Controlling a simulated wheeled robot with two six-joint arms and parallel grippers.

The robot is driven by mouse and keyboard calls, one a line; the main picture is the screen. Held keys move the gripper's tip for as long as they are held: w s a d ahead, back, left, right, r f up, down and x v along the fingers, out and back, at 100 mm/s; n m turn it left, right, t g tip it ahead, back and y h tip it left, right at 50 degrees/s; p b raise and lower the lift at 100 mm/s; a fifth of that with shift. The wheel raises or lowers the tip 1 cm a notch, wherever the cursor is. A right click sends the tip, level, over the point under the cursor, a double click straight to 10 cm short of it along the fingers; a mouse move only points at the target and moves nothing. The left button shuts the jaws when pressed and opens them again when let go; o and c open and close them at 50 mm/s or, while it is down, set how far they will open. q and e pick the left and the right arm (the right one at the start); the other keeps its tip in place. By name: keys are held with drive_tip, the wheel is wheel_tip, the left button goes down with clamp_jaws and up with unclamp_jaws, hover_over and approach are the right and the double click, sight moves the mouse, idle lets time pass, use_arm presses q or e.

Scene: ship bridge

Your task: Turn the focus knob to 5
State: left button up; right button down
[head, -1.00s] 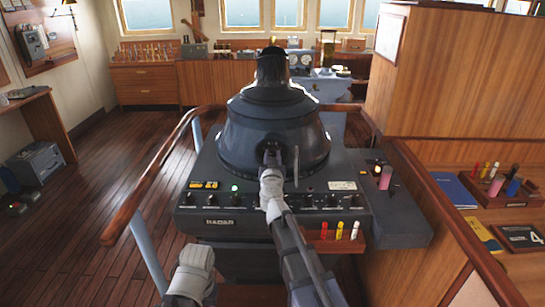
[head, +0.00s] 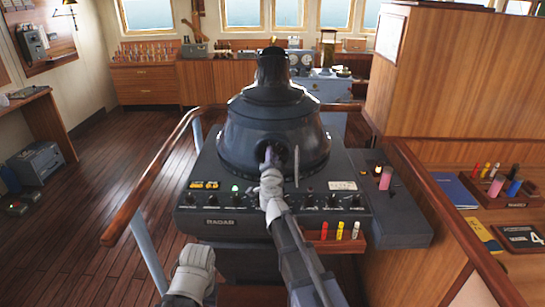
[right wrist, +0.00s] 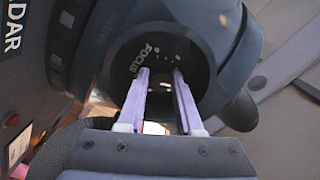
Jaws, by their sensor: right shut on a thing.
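The focus knob (right wrist: 162,78) is on a round dark dial plate (right wrist: 125,72) with a white FOCUS label and small pale marks, in the right wrist view. The marks are too small to read, and the knob's pointer cannot be made out. My right gripper (right wrist: 161,74) has its two lavender fingers on either side of the dark knob, shut on it. In the head view my right gripper (head: 269,155) reaches the front of the grey radar hood (head: 245,125), and its fingers cover the knob.
The radar console (head: 205,222) has a row of small knobs and a lit green lamp below the hood. A thin upright lever (head: 297,165) stands just right of my gripper. A wooden handrail (head: 150,185) curves around. A holder with colored markers (head: 340,231) hangs at front right.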

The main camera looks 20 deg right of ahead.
drive_tip(key=shift+m, duration=2.2)
drive_tip(key=c, duration=0.6)
unclamp_jaws()
drive_tip(key=shift+s, duration=0.1)
drive_tip(key=v, duration=0.7)
drive_tip(key=shift+s+a, duration=0.1)
drive_tip(key=shift+s, duration=0.2)
